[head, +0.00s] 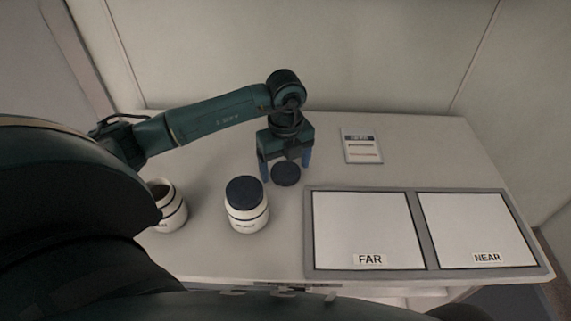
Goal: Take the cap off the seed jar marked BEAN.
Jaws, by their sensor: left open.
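An open white jar (170,212) with a dark band stands at the left of the table, partly covered by my own arm. Its cap is off and its brown inside shows. A second white jar (247,217) stands upright to its right with a dark blue cap (245,191) on. The labels on both are too small or hidden to read, so I cannot tell which is BEAN. A loose dark cap (286,175) lies on the table. My left gripper (285,166) points down over it, open, with one blue finger on each side. My right gripper is not in view.
A grey tray (431,230) with two white panels marked FAR and NEAR covers the table's right front. A small label card (361,146) lies behind it. Walls (300,50) close off the back. The table (425,150) is bare at the back right.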

